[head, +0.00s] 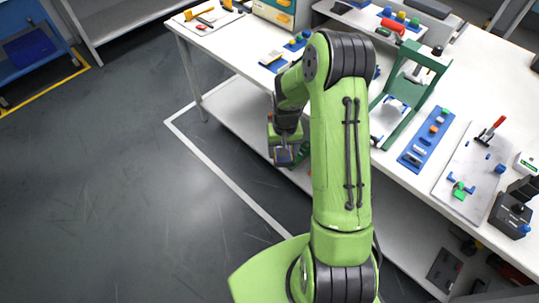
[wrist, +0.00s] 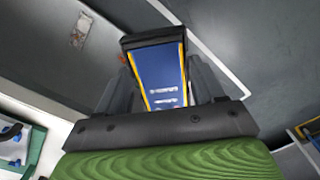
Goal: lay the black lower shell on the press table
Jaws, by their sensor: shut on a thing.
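My gripper (wrist: 162,82) is shut on a flat piece (wrist: 160,66) with a blue face, yellow side edges and a black far end. I cannot tell whether it is the black lower shell. In the head view my gripper (head: 284,146) hangs beside the bench's front edge, over the floor and left of my green arm. The held piece (head: 283,157) looks dark and small there. A green upright frame (head: 412,92) stands on the bench to the right, perhaps the press. I cannot make out the press table for certain.
The white bench (head: 225,50) runs along the back and right. A blue strip with small parts (head: 425,140) and a grey plate with a red-handled clamp (head: 470,170) lie at the right. A blue rack (head: 30,50) stands at far left. The floor at left is clear.

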